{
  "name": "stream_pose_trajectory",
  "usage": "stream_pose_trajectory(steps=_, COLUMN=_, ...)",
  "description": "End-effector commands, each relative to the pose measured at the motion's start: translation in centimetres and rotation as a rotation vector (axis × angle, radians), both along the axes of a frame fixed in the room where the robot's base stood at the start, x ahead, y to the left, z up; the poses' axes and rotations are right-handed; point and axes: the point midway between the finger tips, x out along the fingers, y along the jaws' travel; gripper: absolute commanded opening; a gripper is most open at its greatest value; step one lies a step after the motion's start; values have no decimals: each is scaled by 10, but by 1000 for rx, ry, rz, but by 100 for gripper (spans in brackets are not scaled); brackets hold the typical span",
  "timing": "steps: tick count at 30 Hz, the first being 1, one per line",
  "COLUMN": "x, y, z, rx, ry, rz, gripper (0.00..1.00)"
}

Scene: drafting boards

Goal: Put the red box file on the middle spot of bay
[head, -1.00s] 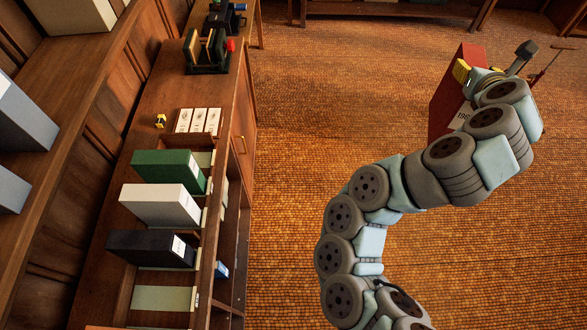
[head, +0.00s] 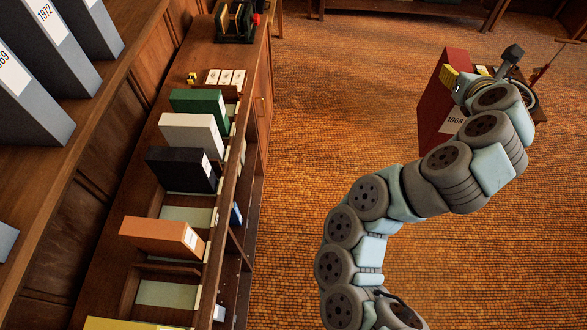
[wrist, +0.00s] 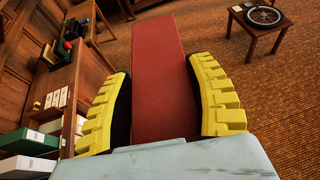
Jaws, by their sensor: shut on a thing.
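The red box file (head: 438,105), labelled 1968, is held upright in the air over the floor, to the right of the counter. My gripper (wrist: 162,72) is shut on it. Its two yellow pads press on either side of the red file (wrist: 157,45) in the wrist view. On the counter, a row of pale green spots holds green (head: 200,107), white (head: 190,133), black (head: 180,170) and orange (head: 160,234) files. One bare spot (head: 188,216) lies between black and orange. Another bare spot (head: 168,293) lies nearer than orange. I cannot tell which spot is the bay's middle.
A yellow file (head: 120,324) is cut off at the bottom edge. Grey files (head: 30,105) stand on the upper shelf at left. A small table (wrist: 262,28) with a wheel stands beyond my gripper. The floor between counter and arm is clear.

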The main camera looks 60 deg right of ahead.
Motion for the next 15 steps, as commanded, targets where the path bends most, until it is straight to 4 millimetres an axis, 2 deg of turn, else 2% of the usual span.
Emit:
stream_pose_trajectory(steps=8, x=71, y=5, z=-15, rx=1, ry=1, rz=173, gripper=17)
stream_pose_trajectory(steps=15, x=151, y=24, z=-34, rx=-1, ry=0, rz=377, gripper=17)
